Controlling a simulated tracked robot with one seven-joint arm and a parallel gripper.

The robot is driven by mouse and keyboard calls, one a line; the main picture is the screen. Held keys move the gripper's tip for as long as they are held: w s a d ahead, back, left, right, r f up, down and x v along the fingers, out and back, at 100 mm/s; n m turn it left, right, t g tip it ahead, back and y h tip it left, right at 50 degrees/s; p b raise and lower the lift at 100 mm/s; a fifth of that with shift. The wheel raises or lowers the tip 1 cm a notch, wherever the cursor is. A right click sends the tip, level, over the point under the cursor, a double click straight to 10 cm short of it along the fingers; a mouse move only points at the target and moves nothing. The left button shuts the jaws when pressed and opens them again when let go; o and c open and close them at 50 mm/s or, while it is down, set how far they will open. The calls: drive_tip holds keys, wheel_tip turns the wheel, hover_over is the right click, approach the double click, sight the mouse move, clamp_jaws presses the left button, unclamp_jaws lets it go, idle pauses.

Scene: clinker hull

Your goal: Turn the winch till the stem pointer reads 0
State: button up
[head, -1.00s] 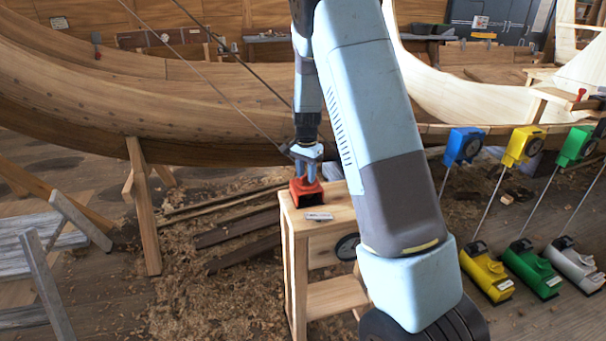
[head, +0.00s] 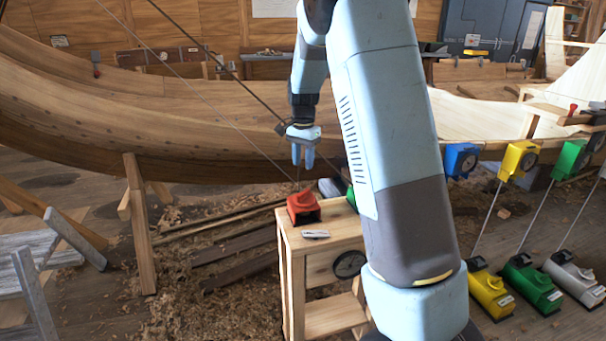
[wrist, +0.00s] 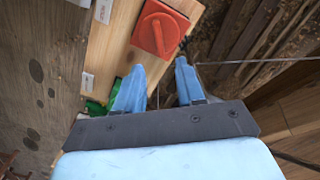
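A red box with a raised red turning handle (head: 303,207), seemingly a winch, sits on the wooden bench (head: 312,299). It also shows in the wrist view (wrist: 160,30), its handle slanting across a round disc. Lines run up from near it. My gripper (head: 303,163) hangs above the red winch with its fingers pointing down, apart from it and empty. In the wrist view my fingers (wrist: 160,66) are spread, with the red winch beyond their tips. I cannot tell which dial is the stem pointer, and no reading is legible.
A round black dial (head: 350,264) is on the bench's side. A white label (head: 315,234) lies at the bench's front edge. The wooden hull (head: 150,125) lies behind. My arm hides part of the bench.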

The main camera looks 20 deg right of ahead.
sight(304, 191)
drive_tip(key=shift+r, duration=1.15)
drive_tip(key=shift+o, duration=0.3)
drive_tip(key=shift+o, duration=1.6)
drive_tip(key=shift+n, duration=0.5)
drive_tip(key=o, duration=0.3)
drive_tip(key=n, duration=0.3)
drive_tip(key=o, duration=0.3)
drive_tip(key=n, duration=0.3)
drive_tip(key=shift+n, duration=0.4)
drive_tip(key=shift+o, duration=0.3)
drive_tip(key=n, duration=0.5)
drive_tip(key=shift+r+n, duration=0.1)
drive_tip(key=shift+n, duration=0.3)
wheel_tip(304, 191, down, 14)
drive_tip(key=n, duration=0.4)
drive_tip(key=shift+r, duration=0.2)
